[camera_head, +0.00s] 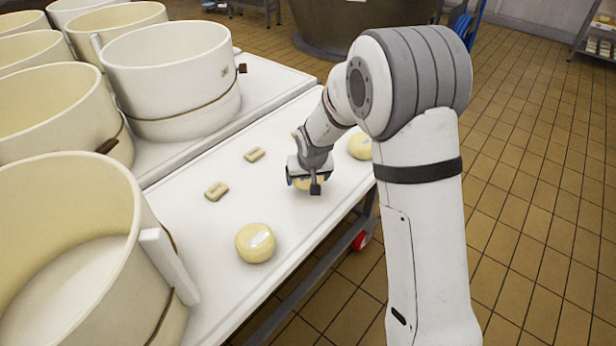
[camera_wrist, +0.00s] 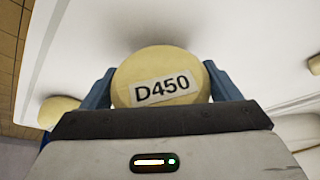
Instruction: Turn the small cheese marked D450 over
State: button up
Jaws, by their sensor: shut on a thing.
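The small cheese marked D450 (camera_wrist: 150,66) is pale yellow and round, with its white label facing the wrist camera. My gripper (camera_wrist: 158,90) is shut on it, with a blue finger on each side. In the head view my gripper (camera_head: 310,181) is over the white table, and the cheese (camera_head: 301,185) shows only partly beneath it. I cannot tell whether the cheese touches the table.
Another round cheese (camera_head: 255,242) lies nearer on the white table (camera_head: 215,242), and one (camera_head: 360,147) lies beyond my gripper. Two small pale blocks, one nearer (camera_head: 216,191) and one farther (camera_head: 255,154), lie left. Large cream tubs (camera_head: 172,72) stand along the left.

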jog(key=shift+f+b, duration=0.6)
jog(key=shift+f, duration=0.05)
dwell(0.5)
jog(key=o, duration=1.1)
jog(key=shift+o, duration=0.2)
